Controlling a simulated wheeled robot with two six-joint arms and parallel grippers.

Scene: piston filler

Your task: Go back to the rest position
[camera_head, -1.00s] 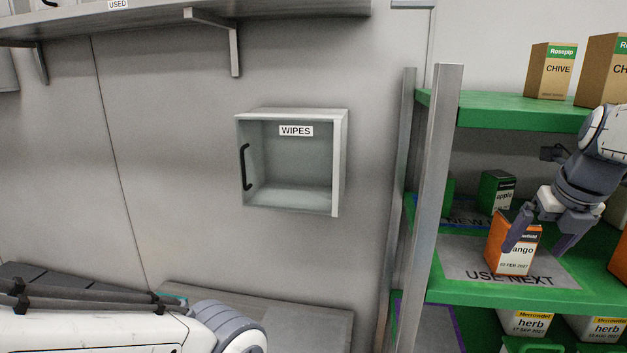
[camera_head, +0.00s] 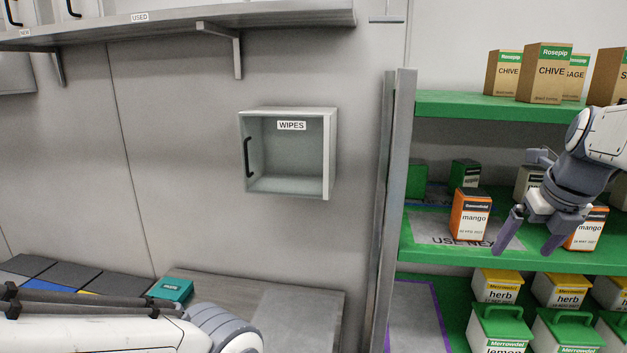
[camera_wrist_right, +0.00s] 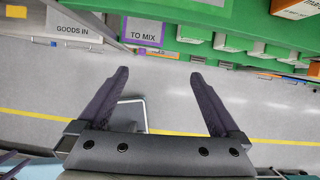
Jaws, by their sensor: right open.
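My right gripper (camera_head: 530,235) is open and empty in the head view, in front of the green shelf rack on the right. It also shows open in the right wrist view (camera_wrist_right: 158,85), with only floor between its fingers. An orange and white mango box (camera_head: 471,215) stands upright on the middle shelf, on the grey mat marked USE NEXT, left of the gripper and apart from it. A second mango box (camera_head: 587,228) stands to the right, partly behind the gripper. A white arm link of mine lies at the lower left; the left gripper's fingers do not show.
The rack (camera_head: 500,258) holds tan boxes (camera_head: 543,77) above and herb tubs (camera_head: 497,285) below. An open-fronted WIPES box (camera_head: 290,155) hangs on the wall. A teal box (camera_head: 171,289) sits on the bench (camera_head: 270,300). The right wrist view shows open floor (camera_wrist_right: 270,110).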

